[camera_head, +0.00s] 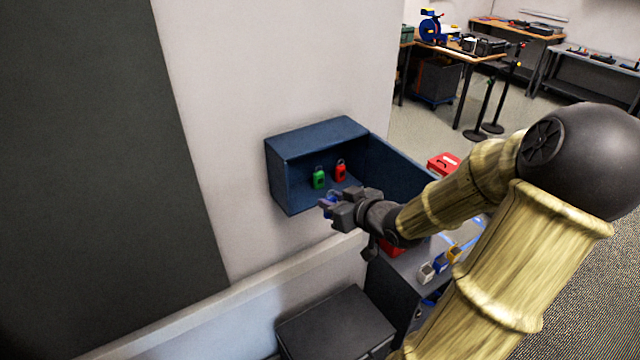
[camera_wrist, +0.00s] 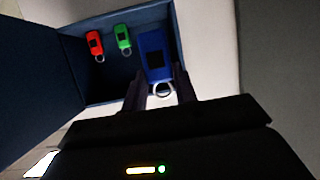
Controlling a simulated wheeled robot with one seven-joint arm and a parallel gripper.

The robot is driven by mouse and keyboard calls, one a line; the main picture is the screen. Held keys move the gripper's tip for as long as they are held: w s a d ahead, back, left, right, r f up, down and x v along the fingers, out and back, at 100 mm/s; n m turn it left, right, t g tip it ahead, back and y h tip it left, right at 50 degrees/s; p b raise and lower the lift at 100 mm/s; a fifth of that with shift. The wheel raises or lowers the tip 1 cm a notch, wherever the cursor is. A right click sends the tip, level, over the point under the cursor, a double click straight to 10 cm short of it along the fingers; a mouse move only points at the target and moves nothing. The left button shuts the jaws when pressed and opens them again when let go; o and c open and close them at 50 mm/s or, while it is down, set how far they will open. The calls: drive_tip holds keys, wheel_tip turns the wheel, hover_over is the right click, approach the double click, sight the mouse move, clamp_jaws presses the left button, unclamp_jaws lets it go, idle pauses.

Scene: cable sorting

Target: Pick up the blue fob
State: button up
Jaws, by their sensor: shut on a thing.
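The blue fob (camera_wrist: 153,55) is between the fingertips of my gripper (camera_wrist: 160,85) in the wrist view, with its metal ring towards my palm. My gripper is shut on it. In the head view my gripper (camera_head: 328,204) is in front of the lower edge of the open blue wall cabinet (camera_head: 318,133), and only a small bluish part of the fob (camera_head: 325,202) shows there. A green fob (camera_head: 319,178) and a red fob (camera_head: 340,171) hang inside the cabinet. They also show in the wrist view, the green fob (camera_wrist: 123,37) nearer to the blue one than the red fob (camera_wrist: 95,42).
The cabinet's open door (camera_head: 395,168) stands out to the right, close to my arm. Below are a dark box (camera_head: 335,325) and a bench with small objects. A red case (camera_head: 443,163) lies behind my arm. Far workbenches stand at the upper right.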

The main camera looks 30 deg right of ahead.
drive_tip(key=shift+s+b, duration=0.3)
drive_tip(key=shift+s, duration=1.25)
drive_tip(key=shift+w, duration=0.1)
